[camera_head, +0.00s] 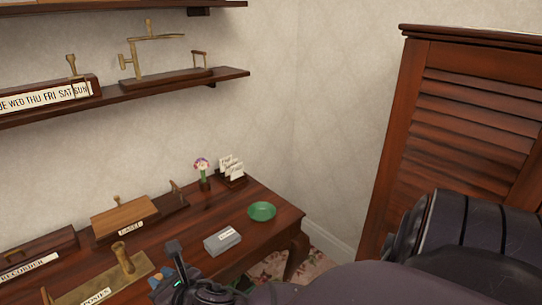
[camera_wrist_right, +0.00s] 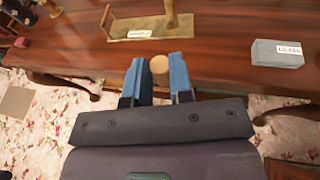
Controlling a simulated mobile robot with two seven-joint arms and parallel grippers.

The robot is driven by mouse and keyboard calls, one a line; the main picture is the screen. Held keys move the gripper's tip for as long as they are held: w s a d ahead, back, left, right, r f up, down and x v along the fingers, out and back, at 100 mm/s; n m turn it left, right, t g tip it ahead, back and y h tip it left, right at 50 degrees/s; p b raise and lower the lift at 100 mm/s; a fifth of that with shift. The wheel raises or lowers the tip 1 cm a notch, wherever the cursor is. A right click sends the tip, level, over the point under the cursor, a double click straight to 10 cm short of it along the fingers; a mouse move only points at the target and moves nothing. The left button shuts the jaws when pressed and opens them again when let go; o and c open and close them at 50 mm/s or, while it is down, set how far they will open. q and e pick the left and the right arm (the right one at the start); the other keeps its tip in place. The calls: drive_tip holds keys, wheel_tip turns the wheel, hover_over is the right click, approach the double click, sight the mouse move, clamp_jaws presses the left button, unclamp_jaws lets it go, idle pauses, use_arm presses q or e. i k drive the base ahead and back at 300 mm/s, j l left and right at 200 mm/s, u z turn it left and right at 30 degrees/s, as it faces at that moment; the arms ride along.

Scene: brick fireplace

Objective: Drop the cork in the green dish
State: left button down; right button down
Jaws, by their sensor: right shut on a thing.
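The green dish (camera_head: 262,211) sits on the wooden desk (camera_head: 215,210) near its right end, in the head view. My right gripper (camera_head: 170,277) is low in the head view, to the left of the dish and nearer to me, apart from it. In the right wrist view my right gripper (camera_wrist_right: 158,74) is shut on the cork (camera_wrist_right: 159,66), whose tan round end shows between the blue fingers. The cork does not show clearly in the head view. The dish is not in the wrist view. My left gripper is in neither view.
A grey labelled box (camera_head: 222,240) lies between my right gripper and the dish. A brass-coloured labelled stand (camera_head: 105,285) is left of the gripper. A flower vase (camera_head: 203,175) and card holder (camera_head: 230,170) stand behind the dish. A louvered wooden cabinet (camera_head: 450,120) stands at right.

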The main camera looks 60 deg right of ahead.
sight(266, 216)
drive_tip(key=k+l, duration=0.15)
drive_tip(key=l, duration=0.2)
drive_tip(key=k+l, duration=0.2)
drive_tip(key=i+l, duration=0.15)
drive_tip(key=l, duration=0.2)
drive_tip(key=i+l, duration=0.1)
drive_tip(key=l, duration=0.25)
drive_tip(key=i+l, duration=0.15)
drive_tip(key=l, duration=0.2)
drive_tip(key=i+l, duration=0.1)
drive_tip(key=l, duration=0.25)
